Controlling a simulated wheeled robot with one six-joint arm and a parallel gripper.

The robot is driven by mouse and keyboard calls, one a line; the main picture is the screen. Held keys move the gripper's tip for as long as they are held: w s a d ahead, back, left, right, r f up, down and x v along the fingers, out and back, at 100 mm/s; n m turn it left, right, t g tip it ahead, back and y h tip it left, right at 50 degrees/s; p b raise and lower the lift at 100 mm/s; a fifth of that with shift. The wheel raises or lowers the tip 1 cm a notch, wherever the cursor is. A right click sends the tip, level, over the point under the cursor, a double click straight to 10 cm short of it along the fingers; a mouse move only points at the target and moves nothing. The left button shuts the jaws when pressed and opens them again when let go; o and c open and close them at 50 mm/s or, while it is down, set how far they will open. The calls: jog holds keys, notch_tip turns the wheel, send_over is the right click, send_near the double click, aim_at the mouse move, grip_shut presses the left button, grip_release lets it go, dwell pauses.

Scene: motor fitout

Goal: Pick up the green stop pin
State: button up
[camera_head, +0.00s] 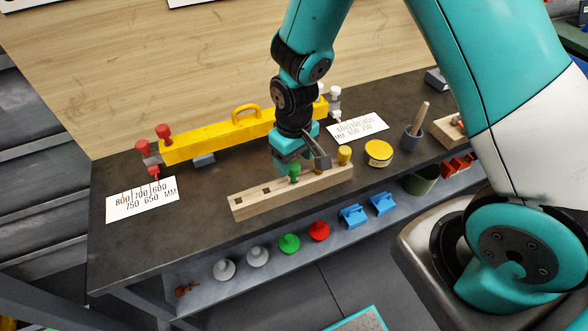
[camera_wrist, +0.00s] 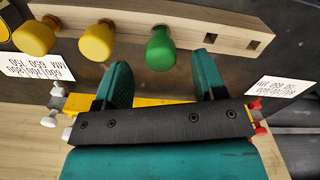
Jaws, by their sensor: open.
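The green stop pin (camera_head: 295,172) stands upright in the wooden block (camera_head: 250,204) on the dark bench. In the wrist view, the green pin's rounded head (camera_wrist: 160,48) lies just beyond the fingertips and between their lines, clear of both fingers. My gripper (camera_head: 291,160) is open and empty, above and close behind the pin. Its two teal fingers (camera_wrist: 164,72) are spread apart in the wrist view. Part of the block is hidden by my gripper in the head view.
Two yellow pins (camera_wrist: 97,42) stand in the same block beside the green one; two square holes (camera_wrist: 236,38) are empty. Behind is a yellow bar with a handle (camera_head: 222,137). A yellow tin (camera_head: 379,152) stands right. Coloured knobs (camera_head: 289,242) sit on the lower shelf.

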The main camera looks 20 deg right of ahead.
aim_at(293, 165)
jog(key=shift+w+f+p, duration=0.15)
jog(key=shift+f+p, duration=0.85)
jog(key=shift+f, duration=1.55)
jog(key=c, duration=1)
jog(key=shift+r, duration=0.1)
